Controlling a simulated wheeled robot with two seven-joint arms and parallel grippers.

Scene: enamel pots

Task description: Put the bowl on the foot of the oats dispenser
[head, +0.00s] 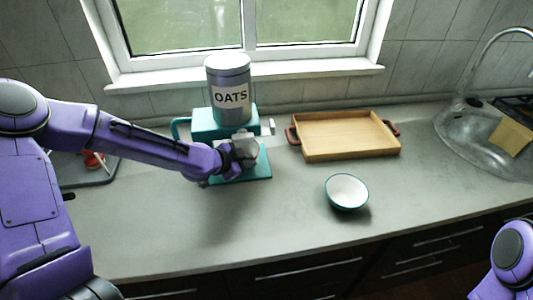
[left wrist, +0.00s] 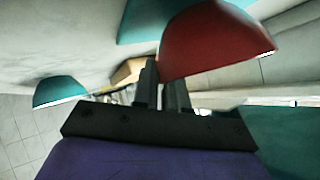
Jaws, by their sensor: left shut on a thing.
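The oats dispenser (head: 229,95) stands at the back of the counter below the window, a grey canister on a teal stand. Its flat teal foot (head: 258,166) reaches forward. My left gripper (head: 241,153) is over the foot. In the left wrist view its fingers (left wrist: 162,72) are shut on the rim of a dark red bowl (left wrist: 208,44), with teal close behind it. In the head view that bowl is hard to make out at the gripper, and I cannot tell whether it touches the foot. My right gripper is not in view.
A teal bowl with a white inside (head: 347,192) stands on the counter to the right. A wooden tray (head: 345,135) lies behind it. A sink (head: 470,130) is at the far right. A dark rack (head: 85,172) is partly hidden behind my left arm. The front counter is clear.

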